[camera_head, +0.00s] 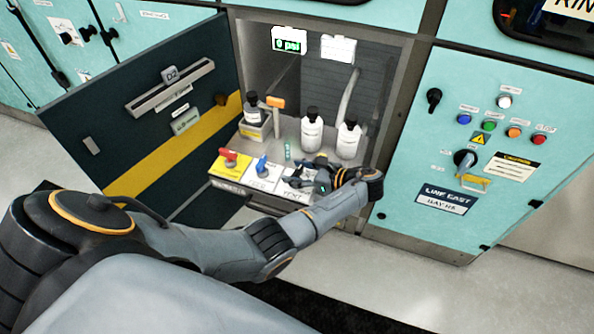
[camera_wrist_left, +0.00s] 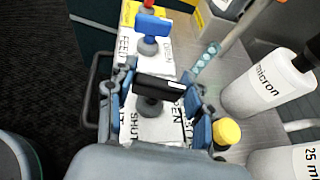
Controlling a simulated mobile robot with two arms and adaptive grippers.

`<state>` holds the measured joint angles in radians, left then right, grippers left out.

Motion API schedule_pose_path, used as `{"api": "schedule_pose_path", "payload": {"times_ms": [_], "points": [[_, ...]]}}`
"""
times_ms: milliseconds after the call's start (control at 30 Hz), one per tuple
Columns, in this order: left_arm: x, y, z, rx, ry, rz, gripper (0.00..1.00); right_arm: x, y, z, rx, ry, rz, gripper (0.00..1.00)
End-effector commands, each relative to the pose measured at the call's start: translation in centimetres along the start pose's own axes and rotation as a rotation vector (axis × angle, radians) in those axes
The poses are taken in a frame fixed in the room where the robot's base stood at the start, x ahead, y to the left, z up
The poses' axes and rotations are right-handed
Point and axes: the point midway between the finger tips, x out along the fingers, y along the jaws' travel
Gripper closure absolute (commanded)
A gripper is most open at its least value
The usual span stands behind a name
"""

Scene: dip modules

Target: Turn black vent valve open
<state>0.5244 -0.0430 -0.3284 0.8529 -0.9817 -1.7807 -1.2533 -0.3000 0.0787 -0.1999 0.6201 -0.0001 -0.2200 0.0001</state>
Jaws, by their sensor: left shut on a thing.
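The black vent valve (camera_wrist_left: 160,88) has a bar handle that lies roughly left to right across its white plate (camera_wrist_left: 158,130) in the left wrist view. The plate has SHUT lettering at the lower left and OPEN lettering at the right. My left gripper (camera_wrist_left: 161,98) is shut on the black handle, with one finger at each end of it. In the head view my left gripper (camera_head: 325,181) reaches into the open cabinet and hides most of the valve. My right gripper is not in view.
A blue valve (camera_head: 262,166) and a red valve (camera_head: 229,157) stand left of the vent valve. White bottles (camera_head: 312,132) stand behind, close to the gripper. A yellow-capped thing (camera_wrist_left: 227,132) is beside the right finger. The dark cabinet door (camera_head: 150,125) hangs open at left. A display (camera_head: 289,43) reads 0 psi.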

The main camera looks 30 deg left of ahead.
Motion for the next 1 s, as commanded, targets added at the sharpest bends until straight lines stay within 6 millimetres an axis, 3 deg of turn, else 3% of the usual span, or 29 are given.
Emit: {"api": "schedule_pose_path", "payload": {"times_ms": [300,967,1000], "points": [[0.1,-0.1,-0.1,-0.065,0.0,0.148,0.8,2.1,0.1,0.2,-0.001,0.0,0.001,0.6],[0.1,0.0,0.0,-0.082,0.0,0.196,0.8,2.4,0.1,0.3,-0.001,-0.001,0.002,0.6],[0.1,0.0,0.0,-0.082,0.0,0.196,0.4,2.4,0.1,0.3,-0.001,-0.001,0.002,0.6]]}}
